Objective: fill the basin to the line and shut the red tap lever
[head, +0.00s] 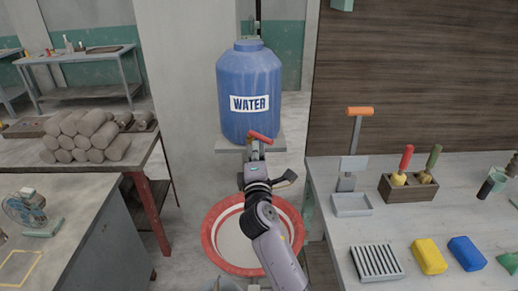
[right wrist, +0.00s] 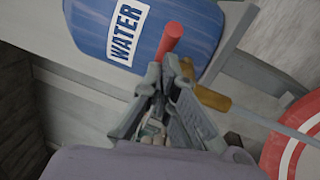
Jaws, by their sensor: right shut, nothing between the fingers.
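The blue water barrel (head: 249,82) stands at the centre of the head view, above the red-rimmed basin (head: 211,231). The red tap lever (head: 261,137) sticks out at the barrel's foot and shows in the right wrist view (right wrist: 170,38). A brass tap (right wrist: 212,98) lies below it. A thin pale streak (right wrist: 262,121), like running water, leads from the tap towards the basin. My right gripper (head: 255,151) is shut and empty, its fingertips close by the lever; I cannot tell whether they touch. My arm hides part of the basin, and its water level is unclear.
The right-hand workbench (head: 385,222) holds a ribbed tray (head: 377,262), yellow (head: 429,256) and blue (head: 467,253) blocks and a wooden tool holder (head: 409,188). Clay rolls (head: 88,136) lie on a left table. Bare floor lies between the benches around the basin.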

